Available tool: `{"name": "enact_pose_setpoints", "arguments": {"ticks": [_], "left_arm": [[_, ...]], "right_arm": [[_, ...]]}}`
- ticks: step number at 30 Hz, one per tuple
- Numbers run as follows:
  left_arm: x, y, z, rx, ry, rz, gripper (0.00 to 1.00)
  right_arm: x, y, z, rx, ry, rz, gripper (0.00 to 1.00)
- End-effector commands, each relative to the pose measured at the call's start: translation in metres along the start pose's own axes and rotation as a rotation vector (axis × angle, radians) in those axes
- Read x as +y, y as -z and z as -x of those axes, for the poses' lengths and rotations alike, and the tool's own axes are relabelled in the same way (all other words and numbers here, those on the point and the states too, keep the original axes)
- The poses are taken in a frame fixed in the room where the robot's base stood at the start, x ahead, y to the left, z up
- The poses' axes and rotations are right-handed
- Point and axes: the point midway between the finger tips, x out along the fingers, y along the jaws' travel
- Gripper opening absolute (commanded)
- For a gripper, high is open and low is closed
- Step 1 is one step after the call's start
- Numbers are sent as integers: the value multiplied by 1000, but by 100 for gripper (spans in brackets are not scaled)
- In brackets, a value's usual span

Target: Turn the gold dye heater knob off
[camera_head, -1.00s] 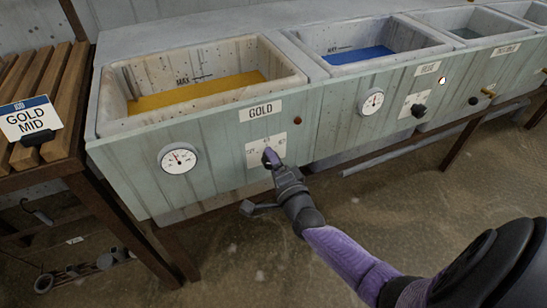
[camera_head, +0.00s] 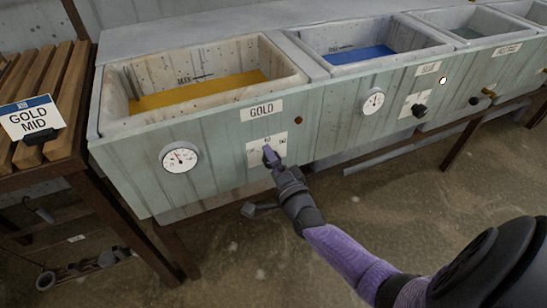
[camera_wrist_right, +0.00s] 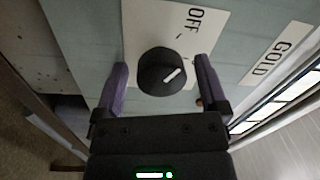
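The gold dye vat (camera_head: 140,180) has a "GOLD" label (camera_head: 262,110) above a white knob plate (camera_head: 280,144). In the head view my right gripper (camera_head: 270,154) is in front of this plate and hides the knob. The right gripper's (camera_wrist_right: 161,66) two purple fingers stand apart on either side of the knob, with gaps showing. My left gripper is not in view.
A round dial (camera_head: 179,157) is left of the plate and a small red light (camera_head: 298,121) is above right. A blue dye vat (camera_head: 345,110) with its own black knob (camera_head: 419,111) adjoins on the right. A slatted wooden bench (camera_head: 50,152) with a "GOLD MID" sign (camera_head: 31,118) stands left.

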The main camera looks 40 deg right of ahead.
Motion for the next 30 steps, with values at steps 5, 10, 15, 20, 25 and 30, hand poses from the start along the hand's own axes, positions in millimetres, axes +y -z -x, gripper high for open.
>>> {"name": "enact_pose_setpoints", "arguments": {"ticks": [5, 10, 15, 20, 25, 30], "left_arm": [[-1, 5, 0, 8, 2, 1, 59], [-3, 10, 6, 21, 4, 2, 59], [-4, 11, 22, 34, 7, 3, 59], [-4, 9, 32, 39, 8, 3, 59], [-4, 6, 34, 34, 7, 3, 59], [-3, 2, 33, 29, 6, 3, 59]], "right_arm": [[0, 0, 0, 1, 1, -1, 96], [-2, 1, 10, 1, 1, -1, 96], [-5, 2, 47, 0, 0, -1, 96], [-3, 1, 83, 0, 0, -1, 96], [-1, 0, 99, 0, 1, -1, 96], [0, 0, 99, 0, 1, -1, 96]]}}
